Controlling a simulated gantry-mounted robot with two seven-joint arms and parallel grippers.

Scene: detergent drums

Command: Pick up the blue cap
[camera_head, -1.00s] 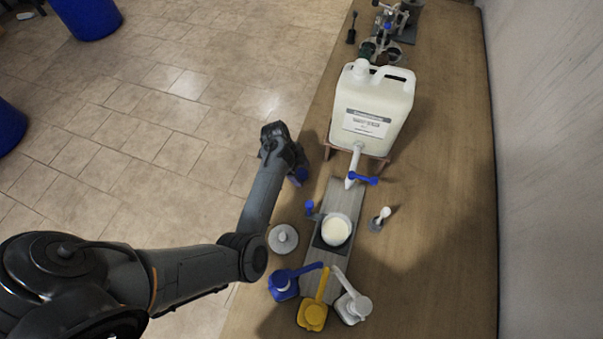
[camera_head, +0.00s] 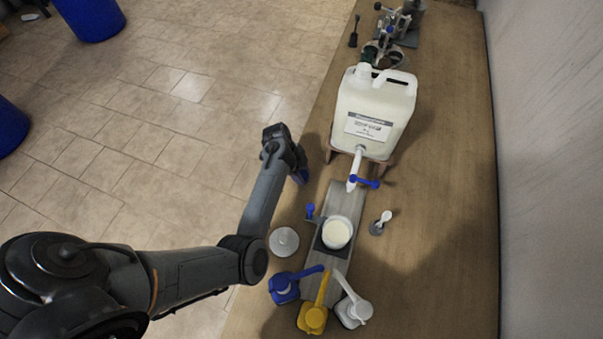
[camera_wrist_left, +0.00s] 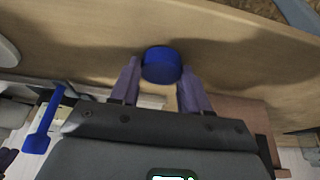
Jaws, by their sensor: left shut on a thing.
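The blue cap (camera_wrist_left: 162,65) is a short round cylinder, seen in the left wrist view between the two fingertips of my left gripper (camera_wrist_left: 160,74). The gripper is shut on it. In the head view my left gripper (camera_head: 301,174) points down at the left edge of the wooden table, left of the big white jug. There the cap is hidden or cannot be told from the dark bluish fingers. I cannot tell how high the cap is above the table. My right gripper is not in view.
The white jug (camera_head: 381,98) stands on a wooden stand, its tap with a blue handle (camera_head: 365,183) facing forward. A white cup (camera_head: 336,233) sits on a grey board (camera_head: 345,205). Blue (camera_head: 284,289), yellow (camera_head: 313,318) and white (camera_head: 352,312) lever-topped pieces stand in front. The right side of the table is clear.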

